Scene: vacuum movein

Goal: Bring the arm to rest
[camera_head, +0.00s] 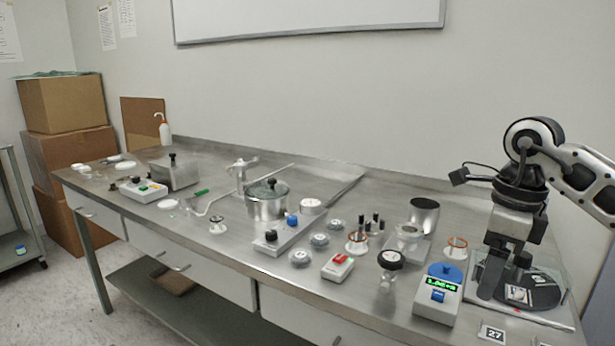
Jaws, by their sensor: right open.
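My right arm comes in from the right edge. Its right gripper (502,286) points down over the right end of the steel bench (235,262), with its fingers apart and nothing seen between them. The fingertips are low, close to a dark round plate (545,292) on a clear square base; I cannot tell whether they touch it. A small pale square piece (518,295) lies on or near the plate, beside the fingers. The gripper hides part of the plate. My left gripper is not in view.
Just left of the gripper stands a white meter (436,310) with a blue top and green display. A black-topped valve (391,260), a metal cup (424,215) and a steel pot (266,200) stand farther left.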

